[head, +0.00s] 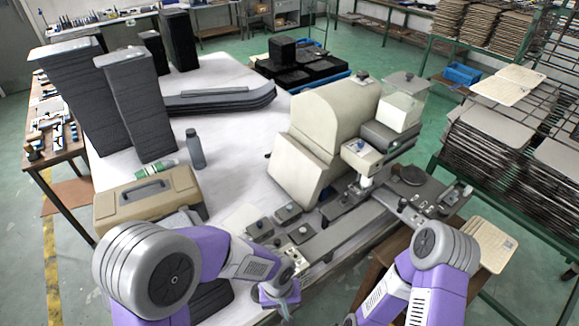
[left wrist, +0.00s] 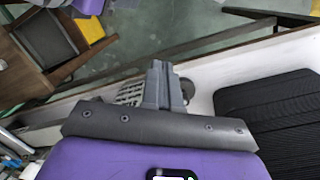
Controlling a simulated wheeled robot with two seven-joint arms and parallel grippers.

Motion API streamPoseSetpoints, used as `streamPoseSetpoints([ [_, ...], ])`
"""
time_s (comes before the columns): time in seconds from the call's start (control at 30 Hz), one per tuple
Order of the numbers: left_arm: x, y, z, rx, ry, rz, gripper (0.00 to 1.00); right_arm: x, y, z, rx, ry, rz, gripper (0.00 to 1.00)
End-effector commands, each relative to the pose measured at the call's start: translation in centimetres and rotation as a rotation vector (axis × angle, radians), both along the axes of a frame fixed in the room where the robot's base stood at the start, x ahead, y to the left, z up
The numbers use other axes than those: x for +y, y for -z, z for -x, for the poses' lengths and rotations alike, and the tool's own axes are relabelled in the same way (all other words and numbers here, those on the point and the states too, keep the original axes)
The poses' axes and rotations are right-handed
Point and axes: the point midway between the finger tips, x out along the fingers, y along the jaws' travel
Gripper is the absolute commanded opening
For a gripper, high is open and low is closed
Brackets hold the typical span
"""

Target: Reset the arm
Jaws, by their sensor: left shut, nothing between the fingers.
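My left arm comes in from the left in the head view, purple and grey. Its gripper (head: 284,305) is low in the picture, near the front edge of the white table (head: 232,165). In the left wrist view the left gripper's grey fingers (left wrist: 160,82) are together with nothing between them. They are over the table's edge, with the floor beyond. My right arm shows at the lower right of the head view, bent downward. Its gripper is outside the picture.
A beige toolbox (head: 148,203), a grey bottle (head: 195,150) and tall dark panel stacks (head: 135,105) stand on the table. A beige and grey machine (head: 325,130) stands ahead. A black ribbed panel (left wrist: 270,112) lies right of the left gripper in the wrist view.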

Motion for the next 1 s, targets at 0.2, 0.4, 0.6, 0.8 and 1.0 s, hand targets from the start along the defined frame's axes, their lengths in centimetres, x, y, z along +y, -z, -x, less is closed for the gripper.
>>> streamPoseSetpoints([
  [0.2, 1.9, 6.4, 0.7, 0.038, -0.016, 0.099, 0.00, 0.0, 1.1, 0.1, 0.001, -0.002, 0.000, 0.43],
  [0.4, 4.8, 14.2, 2.7, 0.029, -0.073, 0.213, 0.00, 0.0, 2.6, 0.1, 0.002, -0.001, 0.000, 0.43],
  [0.6, 7.3, 19.3, 4.9, -0.028, -0.135, 0.261, 0.00, 0.0, 3.6, 0.1, 0.001, 0.000, 0.000, 0.43],
  [0.8, 8.3, 20.9, 5.9, -0.062, -0.154, 0.260, 0.00, 0.0, 3.8, 0.1, 0.002, -0.001, 0.000, 0.43],
  [1.0, 8.4, 21.0, 5.9, -0.065, -0.154, 0.260, 0.00, 0.0, 3.8, 0.1, 0.001, 0.000, 0.000, 0.43],
])
